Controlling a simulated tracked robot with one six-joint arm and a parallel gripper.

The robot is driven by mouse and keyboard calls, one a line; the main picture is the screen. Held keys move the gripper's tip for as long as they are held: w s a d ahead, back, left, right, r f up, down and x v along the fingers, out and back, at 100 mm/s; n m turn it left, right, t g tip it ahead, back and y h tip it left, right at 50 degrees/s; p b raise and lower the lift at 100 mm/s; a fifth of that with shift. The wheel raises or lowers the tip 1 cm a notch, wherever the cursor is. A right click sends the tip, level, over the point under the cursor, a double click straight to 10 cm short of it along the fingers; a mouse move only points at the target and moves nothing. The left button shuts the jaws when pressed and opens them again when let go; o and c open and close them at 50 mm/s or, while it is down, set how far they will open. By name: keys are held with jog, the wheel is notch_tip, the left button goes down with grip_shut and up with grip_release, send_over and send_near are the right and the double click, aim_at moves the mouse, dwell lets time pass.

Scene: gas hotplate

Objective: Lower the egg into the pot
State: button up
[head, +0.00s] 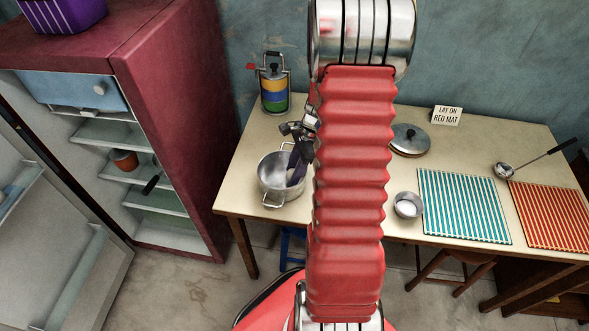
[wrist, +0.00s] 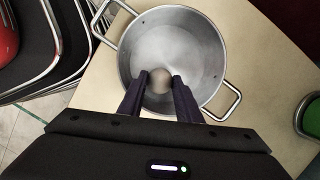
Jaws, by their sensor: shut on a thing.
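The pot (head: 270,184) is a steel two-handled pot on the left part of the table. It also shows in the wrist view (wrist: 190,40), where its bottom looks bare. My gripper (wrist: 159,84) is shut on the brownish egg (wrist: 161,77), which sits between the two dark fingertips. In the wrist view the egg appears over the near part of the pot's inside. In the head view the fingers (head: 294,174) point down into the pot's mouth, and the egg cannot be made out there. I cannot tell whether the egg touches the bottom.
A striped canister (head: 273,90) stands behind the pot. A lid (head: 410,139), a small bowl (head: 407,210), a blue striped mat (head: 462,205), a red striped mat (head: 555,215), a ladle (head: 503,170) and a sign (head: 447,115) are to the right. An open fridge (head: 160,110) stands left.

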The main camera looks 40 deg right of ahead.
jog(key=shift+f, duration=0.15)
jog(key=o, duration=0.7)
jog(key=shift+o, duration=0.2)
jog(key=v, duration=1.3)
jog(key=shift+r, duration=0.35)
jog(key=shift+d, duration=0.1)
